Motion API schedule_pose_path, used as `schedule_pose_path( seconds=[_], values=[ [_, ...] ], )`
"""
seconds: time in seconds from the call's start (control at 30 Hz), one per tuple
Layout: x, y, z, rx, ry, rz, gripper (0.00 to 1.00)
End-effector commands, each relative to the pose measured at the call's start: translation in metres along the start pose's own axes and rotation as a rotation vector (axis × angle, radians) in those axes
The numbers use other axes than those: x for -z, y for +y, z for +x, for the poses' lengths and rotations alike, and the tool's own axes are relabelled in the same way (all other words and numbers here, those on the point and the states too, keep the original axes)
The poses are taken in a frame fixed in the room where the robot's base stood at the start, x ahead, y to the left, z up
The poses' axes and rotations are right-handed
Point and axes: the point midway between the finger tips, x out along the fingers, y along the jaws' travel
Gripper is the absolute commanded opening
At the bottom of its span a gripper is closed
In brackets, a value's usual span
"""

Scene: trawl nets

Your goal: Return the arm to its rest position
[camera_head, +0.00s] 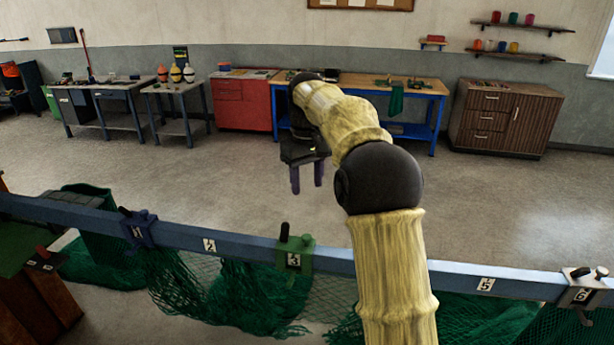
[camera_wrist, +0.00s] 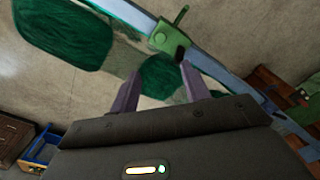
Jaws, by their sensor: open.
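My arm, in a yellowish sleeve with black joints, reaches up and forward over the blue rail in the head view. My gripper (camera_head: 307,178) hangs beyond the rail, its two purple fingers apart and pointing down, with nothing between them. In the wrist view my gripper (camera_wrist: 158,85) is also open and empty. The green clamp marked 3 (camera_head: 294,252) sits on the rail, nearer the camera than the gripper. It also shows in the wrist view (camera_wrist: 168,38), past the fingertips and apart from them.
The blue rail (camera_head: 450,273) crosses the foreground, with green netting (camera_head: 250,298) hanging below. A blue clamp (camera_head: 138,230) is at left and a grey clamp (camera_head: 583,288) at right. Beyond lies open floor (camera_head: 230,180), then a blue-legged workbench (camera_head: 432,90) and a wooden cabinet (camera_head: 505,118).

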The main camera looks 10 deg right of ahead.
Motion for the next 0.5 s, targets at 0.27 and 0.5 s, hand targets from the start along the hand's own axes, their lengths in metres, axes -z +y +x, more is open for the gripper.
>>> schedule_pose_path(
  seconds=[0.27,0.5],
  values=[
    [-0.0002,-0.0002,-0.0151,0.000,0.000,-0.001,0.47],
    [-0.0003,-0.0003,-0.0144,0.000,0.000,0.000,0.47]
  ],
)
